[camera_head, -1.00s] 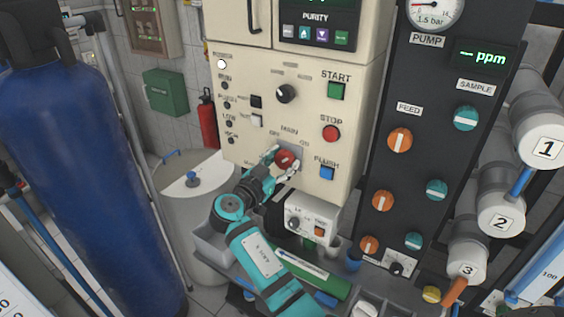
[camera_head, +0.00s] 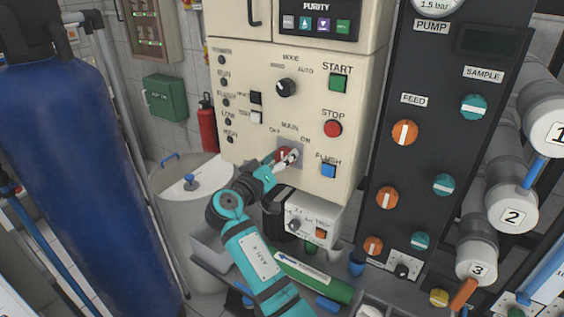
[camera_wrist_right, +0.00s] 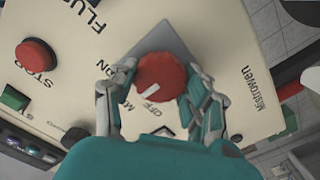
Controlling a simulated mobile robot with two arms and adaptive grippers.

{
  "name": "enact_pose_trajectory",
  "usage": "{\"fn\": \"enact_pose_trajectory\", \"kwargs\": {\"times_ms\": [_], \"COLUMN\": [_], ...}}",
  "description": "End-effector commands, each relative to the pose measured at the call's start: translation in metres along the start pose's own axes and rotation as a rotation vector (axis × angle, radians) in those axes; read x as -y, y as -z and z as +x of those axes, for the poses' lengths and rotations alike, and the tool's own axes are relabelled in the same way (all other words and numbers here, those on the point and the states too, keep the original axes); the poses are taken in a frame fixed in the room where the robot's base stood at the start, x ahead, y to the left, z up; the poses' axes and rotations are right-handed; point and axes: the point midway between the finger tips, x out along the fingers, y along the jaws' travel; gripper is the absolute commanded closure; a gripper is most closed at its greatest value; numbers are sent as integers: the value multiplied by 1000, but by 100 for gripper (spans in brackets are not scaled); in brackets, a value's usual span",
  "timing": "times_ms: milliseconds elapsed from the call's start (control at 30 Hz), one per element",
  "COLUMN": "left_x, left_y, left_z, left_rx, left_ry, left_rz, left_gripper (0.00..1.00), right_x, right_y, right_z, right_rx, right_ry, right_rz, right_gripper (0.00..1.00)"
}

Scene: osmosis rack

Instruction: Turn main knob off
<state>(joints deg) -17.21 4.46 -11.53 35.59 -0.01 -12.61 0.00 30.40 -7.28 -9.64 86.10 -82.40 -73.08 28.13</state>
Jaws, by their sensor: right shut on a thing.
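The red main knob (camera_head: 281,154) sits on its grey plate on the cream control panel (camera_head: 235,165), below the MAIN label. My right gripper (camera_head: 286,158) is shut around the knob, and its fingers hide part of it. In the right wrist view the two fingers (camera_wrist_right: 158,92) hold the red knob (camera_wrist_right: 160,75) from both sides. The knob's white mark (camera_wrist_right: 153,90) points toward the OFF label. My left gripper is not in view.
The green START button (camera_head: 338,83), red STOP button (camera_head: 333,129) and blue FLUSH button (camera_head: 328,170) are to the right of the knob. The black mode selector (camera_head: 286,88) is above it. A small white box (camera_head: 310,222) is below. The ppm display (camera_head: 488,40) is dark.

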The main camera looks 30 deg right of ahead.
Motion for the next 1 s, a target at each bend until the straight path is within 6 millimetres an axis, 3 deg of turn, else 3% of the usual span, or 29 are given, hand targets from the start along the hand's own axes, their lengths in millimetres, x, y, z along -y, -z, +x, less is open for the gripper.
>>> {"fn": "enact_pose_trajectory", "kwargs": {"times_ms": [600, 1000], "left_x": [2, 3], "left_y": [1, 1], "left_z": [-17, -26], "left_rx": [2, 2], "left_ry": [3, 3], "left_rz": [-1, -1], "left_gripper": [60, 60], "right_x": [-2, -1], "right_y": [4, 4], "right_z": [0, 0], "right_rx": [-4, -6], "right_ry": [-3, -4], "right_rz": [-561, -767], "right_gripper": [84, 84]}}
